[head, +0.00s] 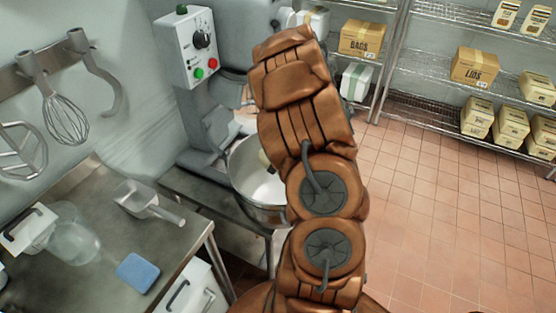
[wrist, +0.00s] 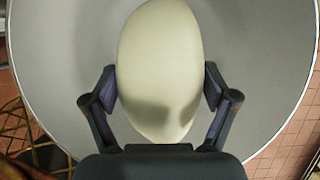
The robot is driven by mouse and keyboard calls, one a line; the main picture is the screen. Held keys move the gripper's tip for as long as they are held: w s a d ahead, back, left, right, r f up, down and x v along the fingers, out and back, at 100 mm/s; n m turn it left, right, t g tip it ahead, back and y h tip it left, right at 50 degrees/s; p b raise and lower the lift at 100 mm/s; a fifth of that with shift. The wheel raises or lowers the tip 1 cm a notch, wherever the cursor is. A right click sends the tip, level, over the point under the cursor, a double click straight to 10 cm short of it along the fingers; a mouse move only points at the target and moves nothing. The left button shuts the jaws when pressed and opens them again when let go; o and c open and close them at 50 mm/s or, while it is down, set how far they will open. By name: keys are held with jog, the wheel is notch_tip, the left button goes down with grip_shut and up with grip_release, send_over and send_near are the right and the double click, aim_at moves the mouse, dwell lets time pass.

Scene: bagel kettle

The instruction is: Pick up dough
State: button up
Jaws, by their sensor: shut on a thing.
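The dough (wrist: 160,70) is a smooth, cream-coloured oval lump in the middle of the wrist view. My gripper (wrist: 160,88) is shut on it, with one finger against each side. Behind the dough is the inside of the metal mixer bowl (wrist: 45,60). In the head view the bowl (head: 245,182) stands at the mixer, and my arm covers its right part.
The mixer (head: 205,90) stands at the bowl's back left. A steel table (head: 105,240) at the left holds a scoop (head: 145,200), a clear container (head: 72,235) and a blue sponge (head: 137,273). Shelves with boxes (head: 475,65) stand at the back right. The tiled floor (head: 440,200) at right is clear.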

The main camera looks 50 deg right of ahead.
jog(key=shift+r+p, duration=1.65)
jog(key=shift+r, duration=0.6)
jog(key=shift+r, duration=0.15)
jog(key=shift+r, duration=1.4)
jog(key=shift+w, duration=0.1)
